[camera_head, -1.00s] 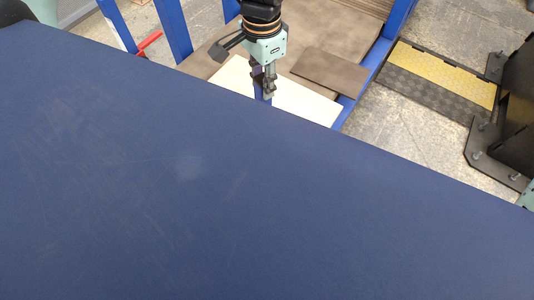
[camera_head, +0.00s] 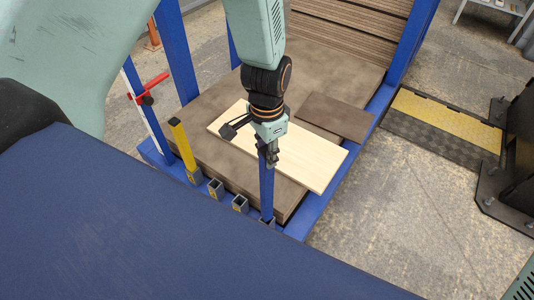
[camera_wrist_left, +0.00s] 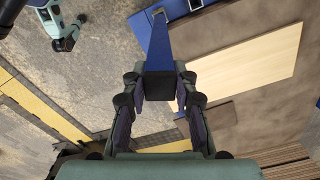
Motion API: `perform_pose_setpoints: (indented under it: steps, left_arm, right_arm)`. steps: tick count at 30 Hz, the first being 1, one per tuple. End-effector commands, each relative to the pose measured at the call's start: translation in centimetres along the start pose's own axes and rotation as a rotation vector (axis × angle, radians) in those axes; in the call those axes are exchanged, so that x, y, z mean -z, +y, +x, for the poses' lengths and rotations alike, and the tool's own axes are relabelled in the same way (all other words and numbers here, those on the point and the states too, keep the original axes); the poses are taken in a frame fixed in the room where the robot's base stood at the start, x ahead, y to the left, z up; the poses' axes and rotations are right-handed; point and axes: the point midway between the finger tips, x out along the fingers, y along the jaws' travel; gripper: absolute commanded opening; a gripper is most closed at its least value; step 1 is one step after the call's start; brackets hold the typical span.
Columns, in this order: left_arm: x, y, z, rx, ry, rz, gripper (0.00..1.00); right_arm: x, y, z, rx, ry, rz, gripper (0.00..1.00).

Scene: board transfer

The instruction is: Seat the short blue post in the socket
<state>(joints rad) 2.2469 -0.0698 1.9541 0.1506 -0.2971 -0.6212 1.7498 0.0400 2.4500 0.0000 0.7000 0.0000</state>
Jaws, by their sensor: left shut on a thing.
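The short blue post (camera_head: 267,192) stands about upright under my left gripper (camera_head: 271,158), which is shut on its upper end. Its lower end is at the mouth of the rightmost socket (camera_head: 267,223) on the blue frame's near rail. I cannot tell whether it is inside or just above. In the left wrist view the post (camera_wrist_left: 157,50) runs away from between the fingers of the left gripper (camera_wrist_left: 160,88), with its far end at the socket.
Two empty sockets (camera_head: 215,187) (camera_head: 240,204) and a yellow post (camera_head: 183,145) stand along the same rail, to the left. A pale board (camera_head: 310,160) and a brown board (camera_head: 335,115) lie behind the gripper. A dark blue surface (camera_head: 150,230) fills the near left.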

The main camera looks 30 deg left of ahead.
Motion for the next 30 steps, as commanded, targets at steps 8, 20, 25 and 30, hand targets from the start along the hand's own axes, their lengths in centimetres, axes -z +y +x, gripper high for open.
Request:
perform_pose_setpoints:
  steps: [8,20,25,30]
  left_arm:
    - [0.1,-0.1,0.0,0.001,0.002,0.000,0.00]
    - [0.1,-0.1,1.0,0.001,0.001,0.000,0.00]
    - [0.1,-0.1,1.0,0.001,0.001,0.000,0.34]
    - [0.1,-0.1,1.0,0.001,0.001,0.000,0.49]
  right_arm:
    - [0.0,0.0,-0.1,0.000,0.000,0.000,0.40]
    - [0.0,0.0,0.0,0.000,0.001,0.000,0.40]
    - [0.0,0.0,-0.1,0.000,0.000,0.000,0.40]
    - [0.0,0.0,-0.1,0.000,0.000,0.000,0.40]
